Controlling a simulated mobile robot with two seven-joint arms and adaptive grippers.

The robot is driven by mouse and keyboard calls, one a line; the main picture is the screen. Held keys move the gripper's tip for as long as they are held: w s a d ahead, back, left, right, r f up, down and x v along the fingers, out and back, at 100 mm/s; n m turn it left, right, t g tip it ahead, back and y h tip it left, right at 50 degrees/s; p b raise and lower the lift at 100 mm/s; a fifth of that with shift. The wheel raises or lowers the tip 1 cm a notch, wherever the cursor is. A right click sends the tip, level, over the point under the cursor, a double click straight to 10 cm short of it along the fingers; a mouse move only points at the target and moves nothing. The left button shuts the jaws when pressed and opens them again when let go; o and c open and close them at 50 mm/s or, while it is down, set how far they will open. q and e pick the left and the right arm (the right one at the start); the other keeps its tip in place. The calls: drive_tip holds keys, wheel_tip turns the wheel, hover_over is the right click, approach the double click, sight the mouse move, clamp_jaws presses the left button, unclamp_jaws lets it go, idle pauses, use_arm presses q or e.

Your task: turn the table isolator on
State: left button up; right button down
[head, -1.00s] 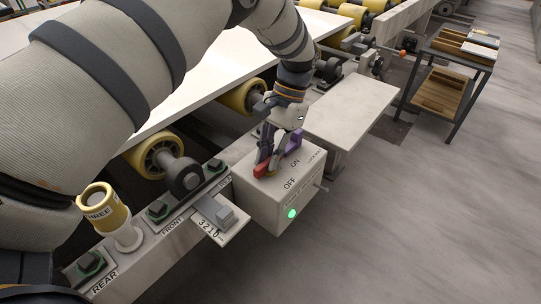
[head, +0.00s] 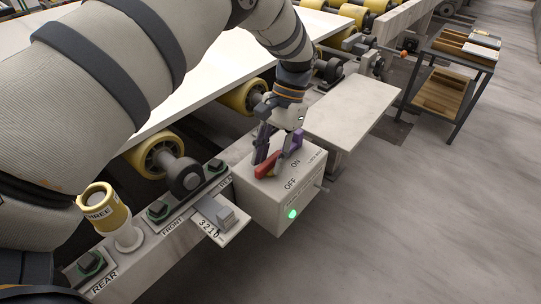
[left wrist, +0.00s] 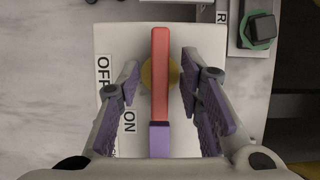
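The table isolator is a grey box (head: 262,200) with ON and OFF printed on its top and a lit green lamp (head: 292,214) on its front. Its red handle (head: 267,171) lies across the top, over a yellowish disc (left wrist: 146,74). The left wrist view shows gaps on both sides of the handle. My right gripper is out of view.
Labelled green-based knobs (head: 158,209) and a grey slider (head: 226,216) on a numbered plate sit left of the box. A yellow cylinder (head: 104,208) stands further left. A pale slab (head: 205,85) lies on rollers behind. The floor at right is clear before a cart (head: 452,75).

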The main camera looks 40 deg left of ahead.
use_arm(q)
drive_tip(key=v, duration=1.2)
drive_tip(key=shift+s, duration=0.1)
